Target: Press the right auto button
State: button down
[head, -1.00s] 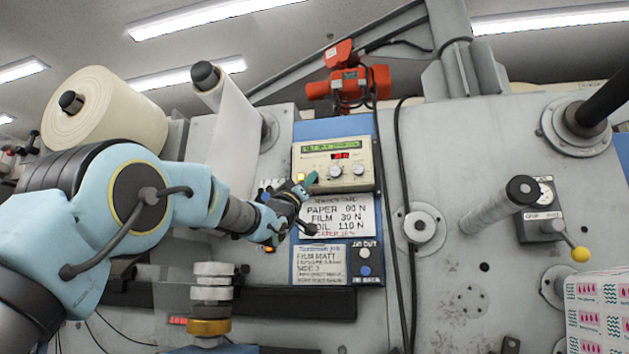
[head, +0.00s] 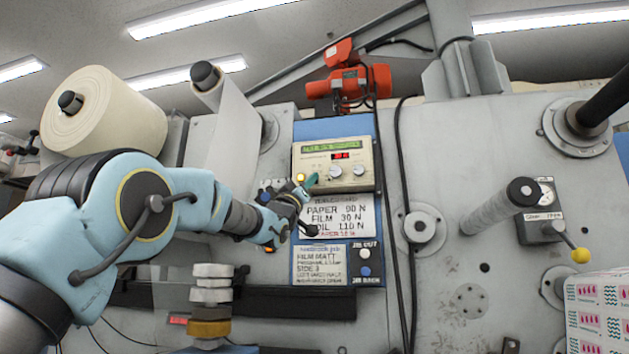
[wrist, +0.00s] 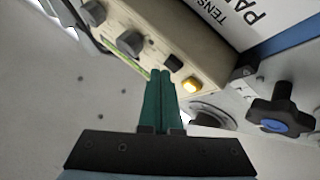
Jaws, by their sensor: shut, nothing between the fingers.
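The cream tension control box (head: 345,155) is on the blue panel in the head view, with a green text display, a red digit display and two knobs (head: 335,171). A lit yellow button (head: 301,178) sits at its lower left; the same button shows in the wrist view (wrist: 190,85). My gripper (head: 312,180) is shut and empty, its green fingertips at the box's lower edge, just right of the lit button. In the wrist view the fingertips (wrist: 160,73) point at the box face, left of the lit button. I cannot tell whether they touch the face. No "auto" label is readable.
A black knob with a blue centre (wrist: 279,115) is near the gripper's right in the wrist view. Black cables hang right of the panel.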

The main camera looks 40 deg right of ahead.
jog(key=shift+w+d, duration=0.2)
jog(key=shift+d, duration=0.1)
dwell(0.4)
jog(key=shift+a, duration=0.1)
jog(key=shift+s+a+b, duration=0.45)
jog(key=shift+a+b, duration=0.15)
jog(key=shift+b, duration=0.15)
jog(key=s+a+b, duration=0.3)
jog(key=a+b, duration=0.2)
jog(key=shift+s+b, duration=0.15)
jog(key=shift+b, duration=0.15)
jog(key=shift+a, duration=0.1)
dwell(0.5)
